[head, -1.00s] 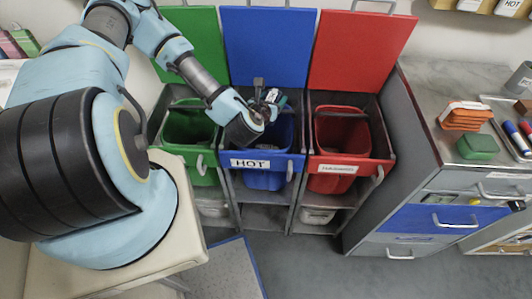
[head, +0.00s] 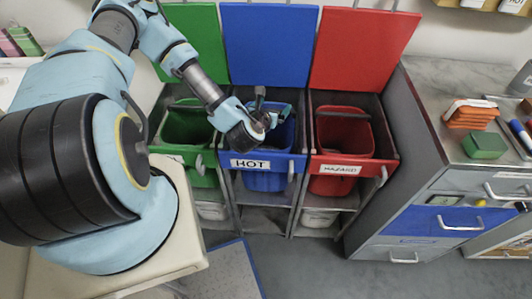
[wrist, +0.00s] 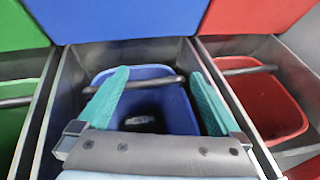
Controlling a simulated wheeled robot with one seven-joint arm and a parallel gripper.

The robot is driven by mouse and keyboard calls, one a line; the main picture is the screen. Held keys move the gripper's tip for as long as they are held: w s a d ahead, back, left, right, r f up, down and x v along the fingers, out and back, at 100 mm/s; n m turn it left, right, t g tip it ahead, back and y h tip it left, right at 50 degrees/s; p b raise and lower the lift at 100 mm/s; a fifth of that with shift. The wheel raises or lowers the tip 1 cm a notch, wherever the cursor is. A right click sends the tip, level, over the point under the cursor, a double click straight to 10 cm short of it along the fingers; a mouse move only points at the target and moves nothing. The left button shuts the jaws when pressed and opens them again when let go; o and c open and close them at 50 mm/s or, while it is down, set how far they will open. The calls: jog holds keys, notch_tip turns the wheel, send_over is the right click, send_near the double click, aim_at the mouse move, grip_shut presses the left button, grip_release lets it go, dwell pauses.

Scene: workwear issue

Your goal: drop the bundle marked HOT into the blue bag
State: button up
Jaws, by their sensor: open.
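The blue bag (head: 264,182) hangs in the middle bay of a three-bay stand, under a front rail with a HOT label (head: 249,164). My gripper (head: 283,112) is over its mouth. In the wrist view the open teal fingers (wrist: 155,85) stand wide apart above the blue bag (wrist: 145,73), with nothing between them.
A green bag (head: 187,125) hangs on the left and a red bag (head: 343,135) labelled HAZARD on the right. Raised lids stand behind all three. A grey cabinet (head: 425,125) at the right carries orange folded items (head: 472,114) and a green block (head: 485,145).

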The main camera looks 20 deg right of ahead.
jog(key=p+v, duration=0.1)
jog(key=v, duration=0.9)
jog(key=shift+s+a+r+p, duration=0.2)
jog(key=shift+s+r+p, duration=0.05)
jog(key=shift+p, duration=0.1)
